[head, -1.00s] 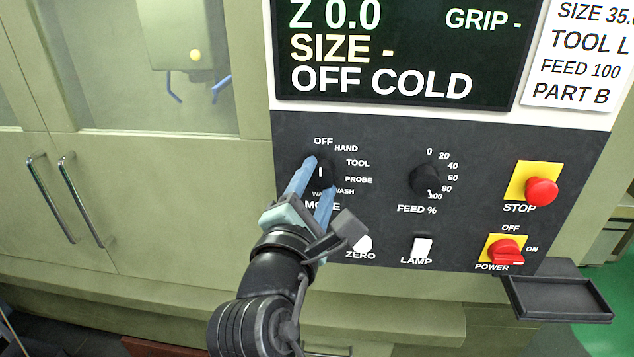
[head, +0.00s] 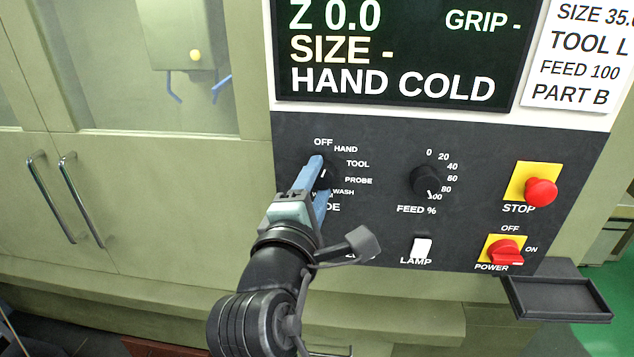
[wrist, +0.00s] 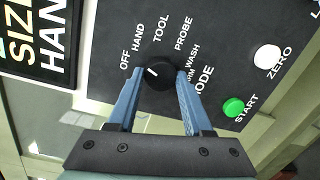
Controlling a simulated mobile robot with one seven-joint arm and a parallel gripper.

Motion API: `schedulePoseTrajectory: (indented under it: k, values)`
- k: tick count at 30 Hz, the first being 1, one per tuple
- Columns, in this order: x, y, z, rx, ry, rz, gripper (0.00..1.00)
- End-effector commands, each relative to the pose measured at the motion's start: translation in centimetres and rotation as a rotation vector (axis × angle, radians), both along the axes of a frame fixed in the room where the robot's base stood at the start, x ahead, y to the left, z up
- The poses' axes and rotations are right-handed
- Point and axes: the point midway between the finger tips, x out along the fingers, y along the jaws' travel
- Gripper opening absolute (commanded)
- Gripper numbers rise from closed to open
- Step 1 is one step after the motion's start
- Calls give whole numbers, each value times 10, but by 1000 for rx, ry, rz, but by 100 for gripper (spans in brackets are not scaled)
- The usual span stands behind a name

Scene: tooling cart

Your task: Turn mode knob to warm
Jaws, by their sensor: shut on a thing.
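The black mode knob (wrist: 158,74) sits on the dark control panel, with OFF, HAND, TOOL, PROBE, WASH and a partly hidden WARM label around it. Its white pointer line is turned to about the HAND side in the wrist view. My gripper (wrist: 157,88) is shut on the knob, one blue finger on each side. In the head view my gripper (head: 319,172) covers much of the knob and part of the MODE label. The display (head: 396,52) reads HAND COLD.
To the right are the FEED % knob (head: 426,180), red STOP button (head: 541,192), red POWER switch (head: 505,251) and white LAMP switch (head: 422,247). A white ZERO button (wrist: 267,57) and green START button (wrist: 233,106) are near my gripper. A black tray (head: 558,297) juts out at lower right.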

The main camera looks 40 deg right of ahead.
Motion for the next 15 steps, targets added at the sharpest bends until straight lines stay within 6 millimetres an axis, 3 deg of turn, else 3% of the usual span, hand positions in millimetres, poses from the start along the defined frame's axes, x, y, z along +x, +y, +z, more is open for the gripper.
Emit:
schedulePoseTrajectory:
  k: [15]
  values:
    - [-1, -1, 0, 321, -376, 0, 0]
